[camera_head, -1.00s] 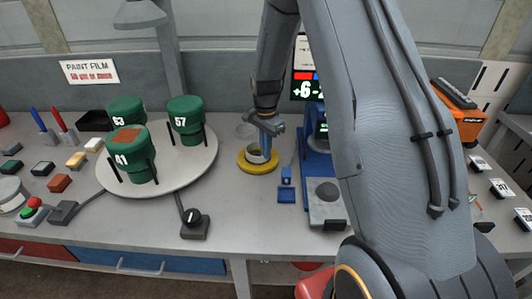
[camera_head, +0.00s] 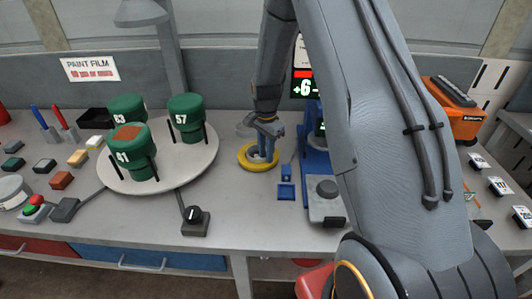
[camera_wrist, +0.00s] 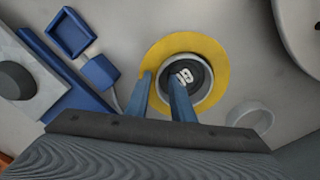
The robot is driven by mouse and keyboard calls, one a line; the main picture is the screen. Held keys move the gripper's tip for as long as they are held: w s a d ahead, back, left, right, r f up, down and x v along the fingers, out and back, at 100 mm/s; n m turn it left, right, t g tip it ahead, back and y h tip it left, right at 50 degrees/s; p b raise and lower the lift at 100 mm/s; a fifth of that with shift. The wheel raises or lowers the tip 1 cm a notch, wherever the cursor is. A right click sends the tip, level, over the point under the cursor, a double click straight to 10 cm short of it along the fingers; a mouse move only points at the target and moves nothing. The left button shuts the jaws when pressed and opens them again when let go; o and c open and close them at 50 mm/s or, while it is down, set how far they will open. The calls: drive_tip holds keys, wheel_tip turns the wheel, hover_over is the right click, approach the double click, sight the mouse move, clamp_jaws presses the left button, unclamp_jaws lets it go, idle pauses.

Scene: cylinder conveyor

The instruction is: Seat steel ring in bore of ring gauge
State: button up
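The ring gauge is a yellow ring (camera_head: 245,162) lying flat on the bench, also in the wrist view (camera_wrist: 212,48). Within its bore sits the grey steel ring (camera_wrist: 206,92), around a dark disc with a light mark; it looks roughly concentric and level, but its exact depth cannot be told. My gripper (camera_wrist: 161,76) reaches down over the left side of the ring, also in the head view (camera_head: 262,157). Its two blue fingers stand apart, one over the yellow rim and one over the inner edge of the steel ring. The fingers hide part of the ring's near left wall.
A pale round ring or dish (camera_wrist: 250,118) lies beside the gauge. A blue stand (camera_head: 312,160) and small blue tray (camera_head: 286,192) are to the right. A turntable (camera_head: 190,168) with green canisters stands left.

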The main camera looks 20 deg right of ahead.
wheel_tip(320, 180, up, 11)
drive_tip(key=b, duration=0.4)
drive_tip(key=s+a+n+t, duration=0.1)
drive_tip(key=s+a+n, duration=0.2)
drive_tip(key=s+n, duration=0.3)
drive_tip(key=s+a+n, duration=0.3)
drive_tip(key=s+n, duration=0.4)
drive_tip(key=s, duration=1)
drive_tip(key=shift+r+n+t, duration=0.3)
drive_tip(key=shift+t, duration=0.1)
drive_tip(key=shift+a, duration=0.1)
drive_tip(key=shift+f+b, duration=1.5)
drive_tip(key=shift+b, duration=0.05)
drive_tip(key=shift+w, duration=0.1)
